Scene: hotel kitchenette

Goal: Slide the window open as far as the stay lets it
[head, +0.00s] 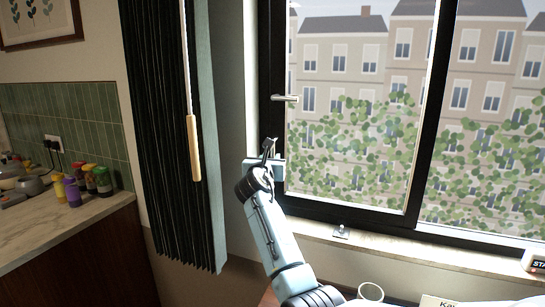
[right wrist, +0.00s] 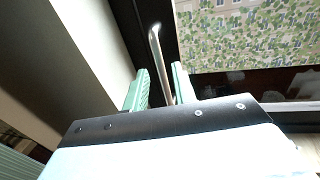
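The window has a dark frame and two panes, a left pane (head: 350,110) and a right pane (head: 490,130), with a dark upright (head: 427,110) between them. My right gripper (head: 267,158) is at that upright, below the lever. In the right wrist view its two green fingers (right wrist: 160,88) are apart, with a bent metal bar (right wrist: 156,45) reaching between them. I cannot tell whether the fingers touch the bar. My left gripper is not in view.
A small metal fitting (head: 341,231) sits on the window sill (head: 400,245). A dark curtain (head: 165,130) and a wand with a wooden grip (head: 194,148) hang left of my arm. A white mug (head: 370,292) stands below the sill. Bottles (head: 88,182) crowd the left counter.

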